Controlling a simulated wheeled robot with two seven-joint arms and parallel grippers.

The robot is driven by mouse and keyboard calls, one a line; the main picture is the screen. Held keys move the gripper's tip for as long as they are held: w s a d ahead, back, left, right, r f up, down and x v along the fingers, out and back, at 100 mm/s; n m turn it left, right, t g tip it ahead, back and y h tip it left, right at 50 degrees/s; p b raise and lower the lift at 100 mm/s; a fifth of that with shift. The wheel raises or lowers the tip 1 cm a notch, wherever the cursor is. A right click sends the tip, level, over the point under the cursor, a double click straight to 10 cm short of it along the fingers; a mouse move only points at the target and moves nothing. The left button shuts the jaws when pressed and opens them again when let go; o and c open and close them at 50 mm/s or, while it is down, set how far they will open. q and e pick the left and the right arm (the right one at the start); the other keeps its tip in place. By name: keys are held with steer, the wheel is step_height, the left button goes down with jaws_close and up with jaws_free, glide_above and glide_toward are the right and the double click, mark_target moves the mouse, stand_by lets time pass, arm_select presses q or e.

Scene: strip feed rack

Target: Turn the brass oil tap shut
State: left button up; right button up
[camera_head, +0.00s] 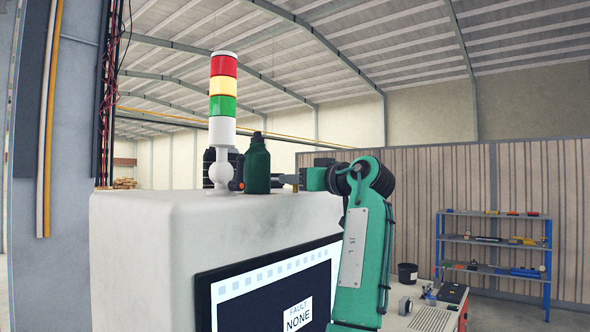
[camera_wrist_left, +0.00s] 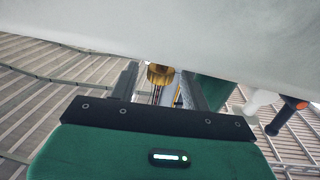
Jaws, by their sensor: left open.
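In the left wrist view the brass tap (camera_wrist_left: 160,76) shows as a round gold piece close to the white cabinet surface (camera_wrist_left: 180,30). My left gripper (camera_wrist_left: 162,84) is open, with one finger on each side of the tap. I cannot tell whether either finger touches it. In the head view my left gripper (camera_head: 286,180) is low over the cabinet top (camera_head: 190,215), right of the green bottle (camera_head: 257,165). The tap is not clear there, and the turn of its handle cannot be made out. My right gripper is not in view.
A signal tower (camera_head: 223,100) with red, yellow and green bands stands left of the bottle. Dark items stand behind it. The cabinet screen (camera_head: 270,290) reads "FAULT NONE". A blue shelf (camera_head: 493,245) and a bench with a black bin (camera_head: 407,273) are at the right.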

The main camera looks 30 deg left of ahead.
arm_select(q)
steer(key=shift+w+a, duration=0.2)
steer(key=shift+a, duration=0.45)
steer(key=c, duration=1)
steer(key=shift+s+f+m+t+b, duration=0.15)
steer(key=shift+m+t+b, duration=0.25)
steer(key=shift+t+b, duration=0.2)
steer(key=m+t+h+b, duration=0.1)
steer(key=t+b, duration=0.1)
steer(key=t, duration=0.1)
steer(key=shift+f+m+h+b, duration=0.1)
steer(key=shift+m+h+b, duration=0.2)
steer(key=shift+m, duration=0.1)
steer(key=m+t+h+b, duration=0.2)
steer(key=t, duration=0.1)
steer(key=shift+m+t+b, duration=0.3)
steer(key=shift+m, duration=0.1)
steer(key=shift+r+m+t+h+b, duration=0.25)
steer(key=shift+m+t+h+b, duration=0.3)
steer(key=shift+m+t+h, duration=0.45)
